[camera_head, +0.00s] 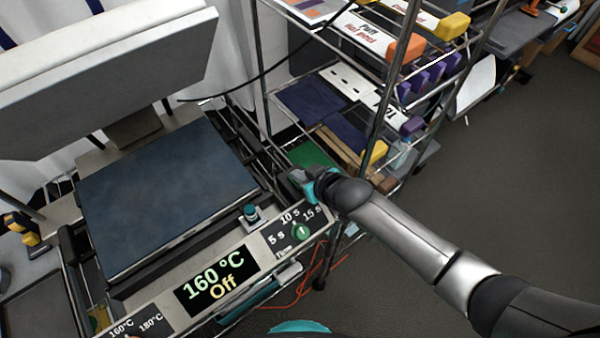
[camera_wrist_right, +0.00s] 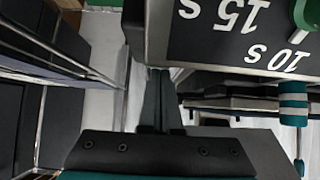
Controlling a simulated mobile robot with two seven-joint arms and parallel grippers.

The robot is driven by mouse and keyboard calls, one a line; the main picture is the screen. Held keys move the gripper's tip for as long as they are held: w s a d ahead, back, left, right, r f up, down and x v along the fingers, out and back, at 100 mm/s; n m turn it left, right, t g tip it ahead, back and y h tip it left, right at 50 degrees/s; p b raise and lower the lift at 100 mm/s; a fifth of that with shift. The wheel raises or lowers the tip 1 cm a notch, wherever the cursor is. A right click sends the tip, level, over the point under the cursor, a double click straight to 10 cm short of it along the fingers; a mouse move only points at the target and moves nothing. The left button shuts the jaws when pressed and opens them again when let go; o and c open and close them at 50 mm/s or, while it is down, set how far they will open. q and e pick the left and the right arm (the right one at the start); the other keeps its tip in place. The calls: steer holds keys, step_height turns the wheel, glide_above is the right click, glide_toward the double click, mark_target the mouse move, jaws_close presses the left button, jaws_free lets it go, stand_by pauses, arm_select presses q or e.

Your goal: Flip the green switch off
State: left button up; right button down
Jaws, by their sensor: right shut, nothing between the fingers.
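A heat press has a front panel (camera_head: 155,318) with a display (camera_head: 217,280) reading "160 °C Off". A green knob (camera_head: 301,231) sits on the time dial; its edge shows in the right wrist view (camera_wrist_right: 306,18). A teal-topped part (camera_head: 250,211) stands behind the panel, and a teal-banded part (camera_wrist_right: 293,105) shows in the wrist view. I cannot tell which of these is the green switch. My right gripper (camera_head: 298,178) is shut and empty beside the press's right end; its fingers (camera_wrist_right: 157,78) are beside the dial panel. My left gripper is not in view.
The dark press plate (camera_head: 165,190) lies below the raised grey lid (camera_head: 100,85). A metal rack (camera_head: 382,100) with film sheets and colored blocks stands behind my right arm. Orange cable (camera_head: 300,300) lies on the floor. Open floor (camera_head: 510,180) is at the right.

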steer(key=shift+w, duration=0.1)
steer(key=shift+w+a+r, duration=0.2)
steer(key=shift+w+a, duration=0.25)
steer(key=shift+w, duration=0.05)
steer(key=shift+r, duration=0.1)
steer(key=shift+w+r+p, duration=0.1)
steer(key=shift+r+p, duration=0.5)
steer(key=r+p, duration=0.3)
steer(key=shift+w+a, duration=0.2)
steer(key=shift+w, duration=0.05)
steer(key=s+d+r+p, duration=0.1)
steer(key=s+d+r, duration=0.2)
steer(key=r, duration=0.5)
steer(key=shift+s+d, duration=0.15)
steer(key=shift+s, duration=0.65)
steer(key=shift+f, duration=0.1)
